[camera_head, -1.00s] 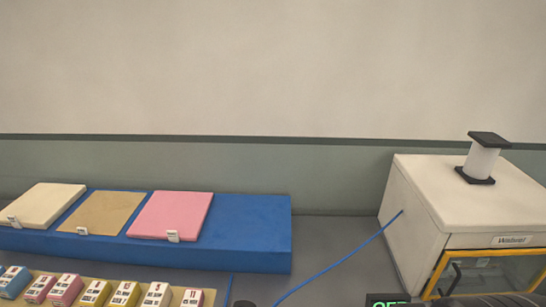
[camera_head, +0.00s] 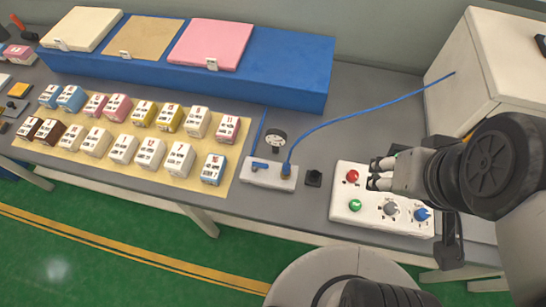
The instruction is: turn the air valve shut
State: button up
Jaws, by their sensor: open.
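The air valve is a white block (camera_head: 262,178) near the front of the grey bench, with a small blue lever (camera_head: 259,165) on its left part. A round gauge (camera_head: 276,140) stands behind it. A blue hose (camera_head: 340,119) runs from its right end to the white cabinet. My gripper (camera_head: 375,174) is open and empty, above the white control panel to the right of the valve. It is well apart from the lever, with its fingers pointing left toward it.
The control panel (camera_head: 347,208) has a red button, a green button and knobs. Several labelled blocks stand on a tan mat (camera_head: 236,178) to the left. A blue platform (camera_head: 290,82) and white cabinet (camera_head: 480,50) stand behind.

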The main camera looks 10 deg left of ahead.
aim_at(255, 165)
jog(key=j+u, duration=0.1)
jog(key=u, duration=0.25)
jog(key=j+u, duration=0.1)
jog(key=u, duration=0.25)
jog(key=i+j+u, duration=0.1)
jog(key=u, duration=0.2)
